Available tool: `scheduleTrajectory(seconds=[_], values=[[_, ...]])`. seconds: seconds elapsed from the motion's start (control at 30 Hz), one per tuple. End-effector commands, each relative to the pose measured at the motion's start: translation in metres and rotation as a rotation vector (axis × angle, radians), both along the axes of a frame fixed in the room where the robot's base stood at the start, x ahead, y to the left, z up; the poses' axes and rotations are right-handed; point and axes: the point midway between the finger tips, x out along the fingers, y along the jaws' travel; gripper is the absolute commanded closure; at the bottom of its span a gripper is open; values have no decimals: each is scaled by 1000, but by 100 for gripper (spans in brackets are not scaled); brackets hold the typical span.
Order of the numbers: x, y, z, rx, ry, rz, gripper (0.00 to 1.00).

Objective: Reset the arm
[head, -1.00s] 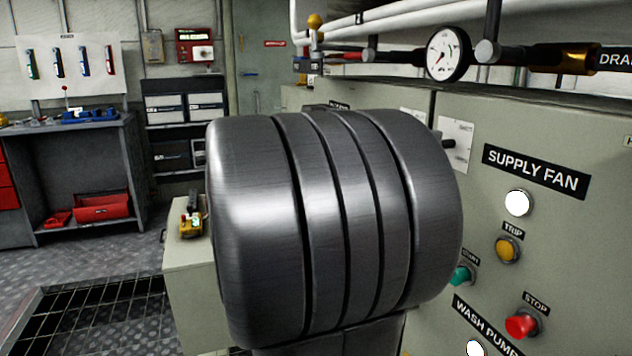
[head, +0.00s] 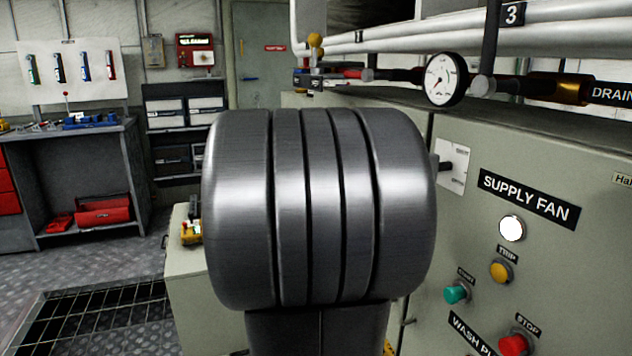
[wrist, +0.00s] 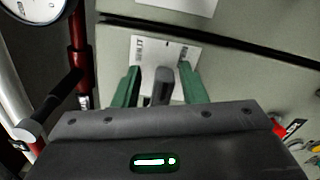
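My gripper (wrist: 161,88) shows in the wrist view as two green fingers, spread apart. A dark grey rounded lever (wrist: 163,86) stands between them, in front of a white plate (wrist: 172,52) on the cabinet. Gaps show between the fingers and the lever, so it is not gripped. In the head view, the lever (head: 443,165) and plate (head: 453,164) show just right of my large grey arm link, which fills the middle. My gripper is hidden there behind the arm.
The grey-green cabinet (head: 560,260) stands close on the right, with a supply fan label and several buttons. A pressure gauge (head: 445,79) and pipes run above it. A workbench (head: 75,180) stands at the far left. Floor left of the arm is open, with a grating (head: 95,310).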

Motion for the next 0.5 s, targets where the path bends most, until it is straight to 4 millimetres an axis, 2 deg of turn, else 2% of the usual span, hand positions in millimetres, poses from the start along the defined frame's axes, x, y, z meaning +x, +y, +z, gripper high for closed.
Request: scheduleTrajectory(seconds=[0.03, 0.5], values=[[0, 0, 5, -9, 28, 0, 62], [2, 1, 8, -100, 281, -1, 62]])
